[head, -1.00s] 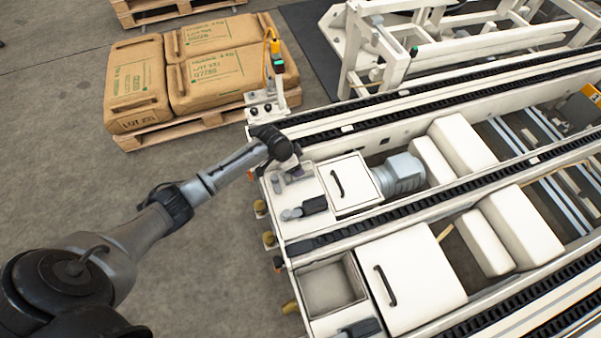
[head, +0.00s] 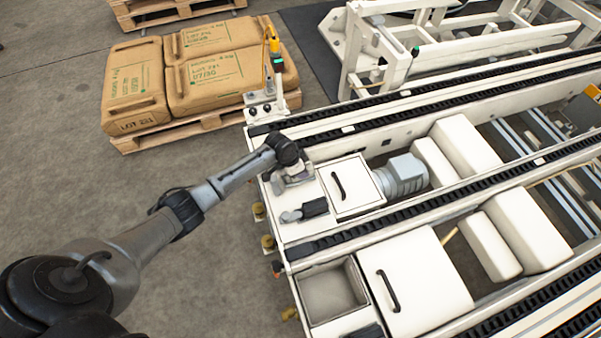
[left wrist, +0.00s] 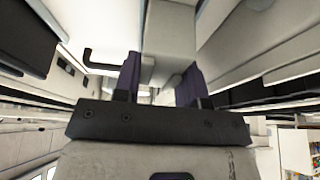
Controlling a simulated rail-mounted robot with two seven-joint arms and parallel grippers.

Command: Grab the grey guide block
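The grey guide block (head: 278,184) sits on the white deck near the left end of the conveyor, in the head view. My left gripper (head: 291,181) is down at it, and the wrist partly covers both. In the left wrist view the pale grey block (left wrist: 168,42) stands between the two dark purple fingers of my left gripper (left wrist: 160,84). One finger is at each side of it, very close. I cannot tell whether both fingers press on it. My right gripper is not in view.
A white hatch (head: 350,186) with a black handle and a grey motor (head: 403,174) lie right of the gripper. A dark clamp (head: 312,208) is just in front. A small post (head: 275,75) stands behind, beside a pallet with sacks (head: 215,70). An open bin (head: 331,292) is nearer.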

